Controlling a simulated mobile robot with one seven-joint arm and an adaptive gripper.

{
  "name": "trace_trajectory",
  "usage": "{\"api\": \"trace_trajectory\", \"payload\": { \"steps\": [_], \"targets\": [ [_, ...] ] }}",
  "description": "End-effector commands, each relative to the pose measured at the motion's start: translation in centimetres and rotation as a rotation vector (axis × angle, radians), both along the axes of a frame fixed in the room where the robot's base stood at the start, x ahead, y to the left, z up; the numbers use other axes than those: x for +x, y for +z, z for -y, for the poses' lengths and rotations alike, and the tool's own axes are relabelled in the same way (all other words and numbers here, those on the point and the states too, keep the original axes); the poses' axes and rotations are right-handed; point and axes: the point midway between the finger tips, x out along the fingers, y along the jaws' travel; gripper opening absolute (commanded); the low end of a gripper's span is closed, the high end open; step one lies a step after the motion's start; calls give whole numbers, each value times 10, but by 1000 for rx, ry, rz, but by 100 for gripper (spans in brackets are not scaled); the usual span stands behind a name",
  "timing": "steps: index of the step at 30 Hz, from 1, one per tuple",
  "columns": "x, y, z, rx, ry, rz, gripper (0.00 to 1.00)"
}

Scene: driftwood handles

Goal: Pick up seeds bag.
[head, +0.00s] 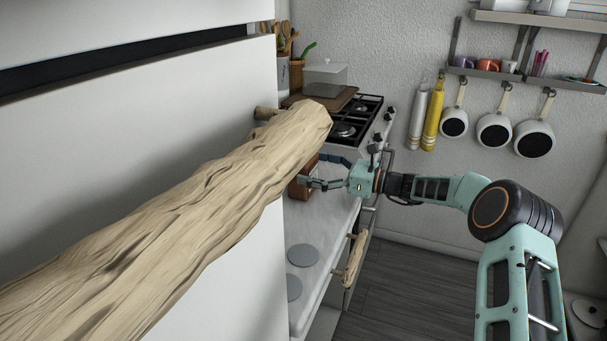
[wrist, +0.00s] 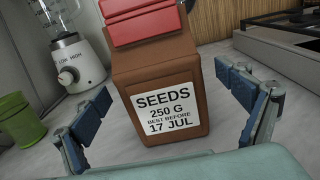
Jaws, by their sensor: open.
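The seeds bag (wrist: 160,75) is brown with a white label reading SEEDS and a red band at its top. It stands upright on the counter in the wrist view. In the head view the brown bag (head: 299,188) is partly hidden behind the driftwood handle and my gripper. My gripper (head: 316,172) is open, its fingers pointing at the bag. In the wrist view the two blue fingertips of my gripper (wrist: 166,104) stand on either side of the bag's label, with a gap on both sides. Nothing is held.
A large driftwood handle (head: 190,215) fills the near left of the head view. A blender (wrist: 75,55) and a green cup (wrist: 18,118) stand left of the bag. A gas stove (head: 345,125) lies beyond it. The counter (head: 322,240) nearer by is mostly clear.

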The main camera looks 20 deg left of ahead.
Motion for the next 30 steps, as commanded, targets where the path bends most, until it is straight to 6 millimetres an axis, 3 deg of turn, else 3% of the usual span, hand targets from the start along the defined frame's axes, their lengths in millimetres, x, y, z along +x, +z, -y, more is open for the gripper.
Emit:
{"api": "trace_trajectory", "payload": {
  "steps": [4, 11, 26, 30],
  "targets": [
    [2, -1, -22, -1, 3, 1, 93],
    [3, -1, -24, -1, 0, 0, 93],
    [3, -1, -24, -1, 1, 1, 40],
    [3, 1, -24, 1, 1, 2, 39]
  ]
}}
